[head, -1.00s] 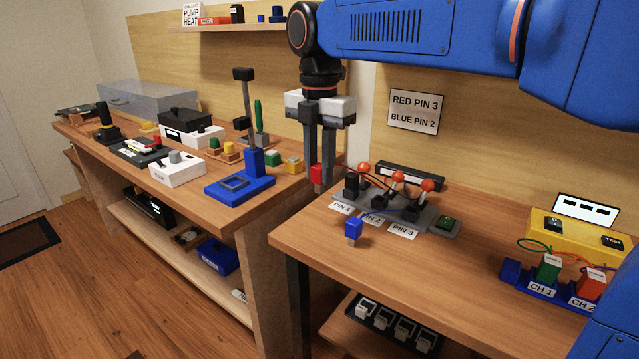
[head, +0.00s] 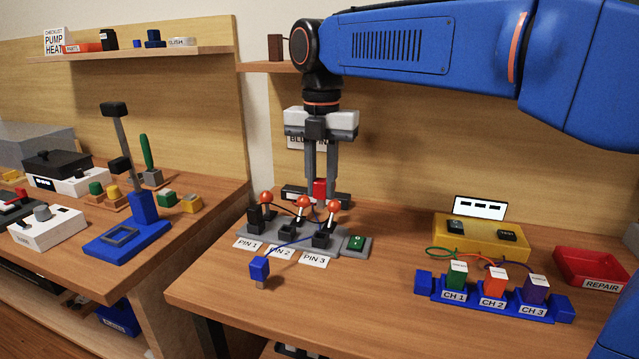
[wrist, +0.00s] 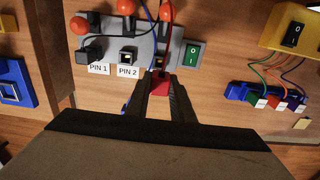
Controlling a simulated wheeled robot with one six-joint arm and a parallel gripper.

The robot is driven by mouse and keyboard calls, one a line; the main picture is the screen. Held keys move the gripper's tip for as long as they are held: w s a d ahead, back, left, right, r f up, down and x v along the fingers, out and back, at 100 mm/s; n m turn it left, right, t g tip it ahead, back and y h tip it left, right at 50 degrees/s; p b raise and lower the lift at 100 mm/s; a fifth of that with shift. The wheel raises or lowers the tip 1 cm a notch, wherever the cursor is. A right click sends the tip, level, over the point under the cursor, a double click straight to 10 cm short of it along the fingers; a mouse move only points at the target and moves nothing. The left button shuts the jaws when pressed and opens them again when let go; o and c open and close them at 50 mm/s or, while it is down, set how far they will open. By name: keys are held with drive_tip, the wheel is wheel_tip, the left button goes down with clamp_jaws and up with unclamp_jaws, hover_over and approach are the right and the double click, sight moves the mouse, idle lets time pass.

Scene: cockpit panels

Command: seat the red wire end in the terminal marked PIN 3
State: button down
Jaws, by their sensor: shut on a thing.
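My gripper (head: 321,190) is shut on the red wire end (head: 319,188), a red block held upright; it also shows between the fingertips in the wrist view (wrist: 160,84). The grey terminal strip (head: 345,253) has several black terminals with orange-balled levers. The PIN 3 label (head: 314,261) lies in front of the right-hand terminal (head: 322,240). In the wrist view the red end is just on the near side of the PIN 3 terminal (wrist: 160,61), and the label is hidden there. In the head view the red end appears behind the levers, seemingly above the strip.
The blue wire end (head: 259,268) stands on the table in front of the strip. A green switch (head: 356,243) is at the strip's right end. A blue channel block (head: 480,304), yellow box (head: 481,238) and red REPAIR tray (head: 592,270) are further right.

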sight(321, 208)
drive_tip(key=shift+f, duration=2.9)
drive_tip(key=shift+f, duration=1.5)
drive_tip(key=c, duration=1.5)
unclamp_jaws()
drive_tip(key=shift+o, duration=0.2)
drive_tip(key=shift+r, duration=0.1)
wheel_tip(321, 208, up, 16)
drive_tip(key=shift+a+r, duration=0.1)
drive_tip(key=shift+r, duration=0.5)
